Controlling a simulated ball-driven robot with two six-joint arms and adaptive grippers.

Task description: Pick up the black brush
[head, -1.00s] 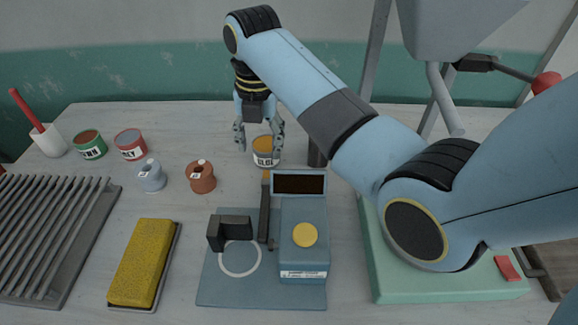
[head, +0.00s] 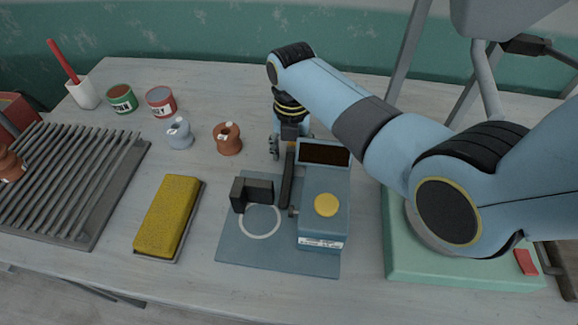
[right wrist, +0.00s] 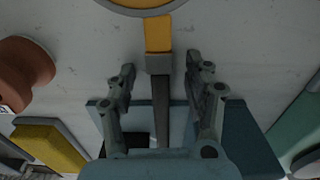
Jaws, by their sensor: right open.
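The black brush (head: 286,185) lies lengthwise between a black block and a blue box on a blue board. In the right wrist view it shows a dark handle (right wrist: 160,108), a grey collar and an orange-yellow tip. My right gripper (head: 289,147) is open over the tip end, pointing down. In the right wrist view my open right gripper (right wrist: 160,66) has one finger on each side of the brush, with gaps between. The lower end of the handle is hidden by the gripper body there. My left gripper is out of view.
The blue box (head: 325,205) with a yellow button stands close right of the brush. The black block (head: 252,192) stands close left. A brown pot (head: 228,138), blue pot (head: 179,133), yellow sponge (head: 168,215) and slatted rack (head: 70,185) lie leftward. A green base (head: 460,265) is right.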

